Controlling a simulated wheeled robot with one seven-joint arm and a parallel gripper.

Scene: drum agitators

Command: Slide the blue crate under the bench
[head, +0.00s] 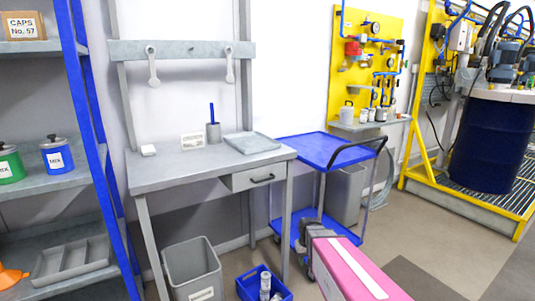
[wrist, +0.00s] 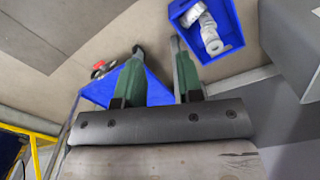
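The blue crate (head: 281,289) stands on the floor by the bench's front right leg, cut off by the bottom edge of the head view. It holds grey-white cylindrical items. The crate also shows at the upper right of the wrist view (wrist: 232,40). The grey bench (head: 190,178) has a drawer at its right end and open space beneath. My gripper (wrist: 156,46) has two green fingers, apart with nothing between them. In the wrist view the crate lies to the right of the fingers, not touching them. The fingers cannot be made out in the head view.
A grey bin (head: 193,270) stands under the bench, left of the crate. A blue cart (head: 320,148) with a lower shelf stands right of the bench. Blue-framed shelving (head: 95,100) is at the left. A yellow-framed drum station is at the right. Floor is open at the lower right.

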